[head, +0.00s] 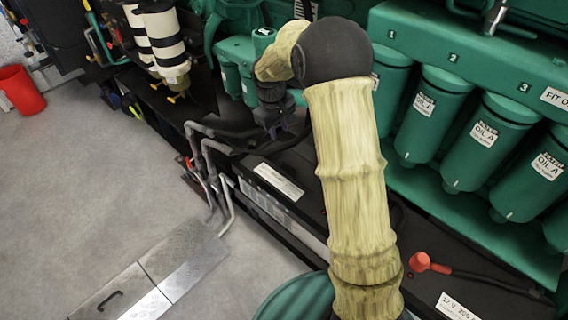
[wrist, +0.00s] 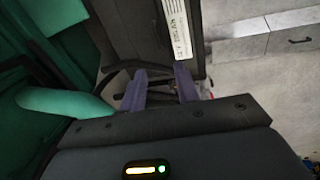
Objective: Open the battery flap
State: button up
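A long black box (head: 300,205) runs along the foot of the green engine; a white label (head: 278,181) lies on its top near the left end. I take this top to be the battery flap, lying flat, but cannot read the label here. In the wrist view a black panel (wrist: 160,40) bears a white label (wrist: 175,28) at its right edge. My gripper (head: 277,128) hangs above the box's far left end, beside the engine. In the wrist view its two purple fingers (wrist: 160,85) are apart, with dark thin parts behind the gap. Contact cannot be told.
Grey bent pipes (head: 208,160) rise at the box's left end. Green oil filters (head: 435,100) line the right. A red-capped cable (head: 420,262) lies on the box's near part. A red bin (head: 22,90) stands far left. The floor (head: 90,190) at left is clear.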

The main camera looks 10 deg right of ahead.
aim_at(284, 162)
jog(key=w+f, duration=0.2)
jog(key=shift+w+a+n, duration=0.15)
jog(key=shift+w+n, duration=0.15)
jog(key=shift+w, duration=0.1)
jog(key=d+f, duration=0.1)
jog(key=f, duration=0.4)
jog(key=w+f, duration=0.1)
jog(key=f, duration=0.5)
jog(key=w+d+f, duration=0.1)
jog(key=f, duration=0.5)
jog(key=shift+d, duration=0.35)
grip_shut()
